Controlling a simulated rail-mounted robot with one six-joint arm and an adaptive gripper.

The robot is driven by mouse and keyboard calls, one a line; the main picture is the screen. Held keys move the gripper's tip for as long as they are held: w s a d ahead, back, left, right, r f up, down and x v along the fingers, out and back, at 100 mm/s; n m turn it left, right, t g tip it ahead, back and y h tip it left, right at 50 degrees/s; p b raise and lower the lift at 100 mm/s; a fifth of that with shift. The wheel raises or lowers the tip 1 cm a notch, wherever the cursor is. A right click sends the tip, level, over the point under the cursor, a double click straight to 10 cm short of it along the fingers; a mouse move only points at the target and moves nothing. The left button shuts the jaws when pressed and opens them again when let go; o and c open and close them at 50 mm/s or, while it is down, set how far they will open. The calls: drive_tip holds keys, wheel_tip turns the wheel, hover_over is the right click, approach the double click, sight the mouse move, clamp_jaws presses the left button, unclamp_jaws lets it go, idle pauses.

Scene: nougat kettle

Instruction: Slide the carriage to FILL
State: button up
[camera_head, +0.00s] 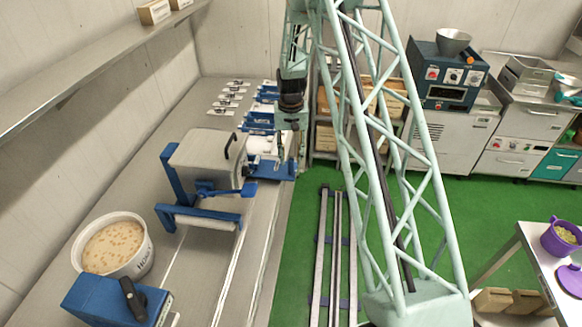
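A low blue platform with a white part on it (268,168), which looks like the carriage, is on the long steel bench (195,285), just right of the grey kettle housing (203,158). My gripper (281,150) hangs from my arm over the right side of this platform. It is small and partly hidden by my own wrist, so I cannot tell whether it touches the platform or how its fingers stand. No FILL marking is readable in this view.
A white tub of nougat-coloured mix (113,246) and a blue box with a black lever (117,302) stand at the near left. Blue parts (258,122) and small cards (229,96) lie farther back. A shelf (85,66) overhangs the bench. Green floor is right.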

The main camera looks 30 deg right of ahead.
sight(291, 167)
drive_tip(key=shift+f+p, duration=0.35)
drive_tip(key=shift+f, duration=2.4)
drive_tip(key=shift+c, duration=0.3)
clamp_jaws()
